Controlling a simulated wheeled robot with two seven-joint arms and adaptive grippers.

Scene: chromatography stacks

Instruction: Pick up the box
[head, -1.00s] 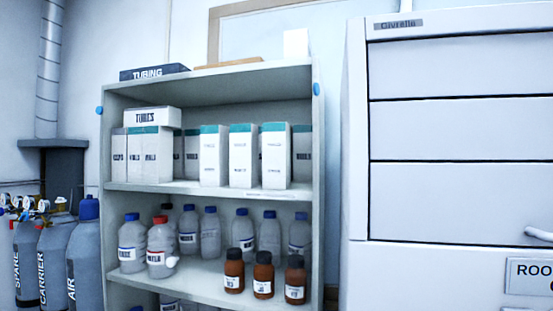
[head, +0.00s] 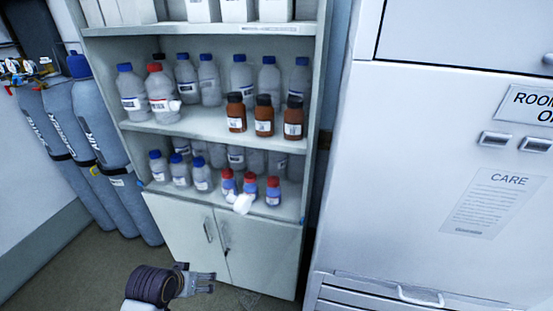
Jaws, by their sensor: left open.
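Several white boxes stand on the upper shelf in the head view, cut off by the top edge; one white box (head: 237,10) is near the middle of the row. Only their lower parts show. Which box is meant cannot be told. My left gripper (head: 211,283) is low in the picture, in front of the cabinet doors, pointing right, open and empty. It is well below the boxes. My right gripper is not in view.
The shelf unit (head: 312,130) holds clear bottles, brown bottles (head: 264,115) and small red-capped bottles (head: 250,186). Gas cylinders (head: 85,130) stand left. A large white cabinet (head: 430,120) stands right. Floor shows at lower left.

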